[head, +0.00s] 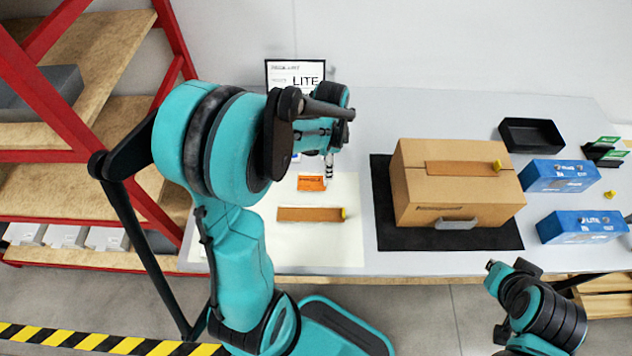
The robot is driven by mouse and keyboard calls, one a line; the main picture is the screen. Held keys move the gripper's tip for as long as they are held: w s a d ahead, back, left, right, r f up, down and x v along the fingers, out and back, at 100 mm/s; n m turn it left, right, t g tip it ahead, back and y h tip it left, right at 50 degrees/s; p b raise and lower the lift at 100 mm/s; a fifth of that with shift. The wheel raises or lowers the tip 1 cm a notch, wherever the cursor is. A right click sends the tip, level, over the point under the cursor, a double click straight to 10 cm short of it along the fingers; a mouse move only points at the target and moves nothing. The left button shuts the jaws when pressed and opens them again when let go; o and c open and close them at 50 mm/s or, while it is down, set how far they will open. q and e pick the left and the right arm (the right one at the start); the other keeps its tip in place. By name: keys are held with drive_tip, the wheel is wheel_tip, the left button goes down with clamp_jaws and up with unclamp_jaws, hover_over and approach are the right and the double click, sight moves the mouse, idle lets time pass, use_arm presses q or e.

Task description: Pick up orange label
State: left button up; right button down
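The small orange label (311,183) lies flat on the pale mat (350,245) on the table, just behind a brown strip (309,214). My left gripper (329,176) points down at the right end of the label, very close to it in the picture. Its fingers look narrow and small, and I cannot tell whether they are apart or touch the label. My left arm covers much of the table's left side. Part of my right arm shows at the lower right, but I cannot make out its gripper.
A cardboard box (455,205) with a brown strip on its lid stands on a black mat (392,238). Two blue boxes (560,175) and an empty black tray (531,134) are on the right. A LITE sign (296,70) stands at the back. A red shelf (40,90) is left.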

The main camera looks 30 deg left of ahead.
sight(312, 180)
use_arm(q)
drive_tip(key=f, duration=0.2)
drive_tip(key=f+b, duration=0.1)
drive_tip(key=shift+a+m, duration=0.3)
drive_tip(key=f+b, duration=0.1)
drive_tip(key=f, duration=0.3)
drive_tip(key=f+b, duration=0.1)
drive_tip(key=f, duration=0.1)
drive_tip(key=shift+w+a+b, duration=0.3)
drive_tip(key=shift+b, duration=0.05)
drive_tip(key=shift+r, duration=0.15)
drive_tip(key=c, duration=0.8)
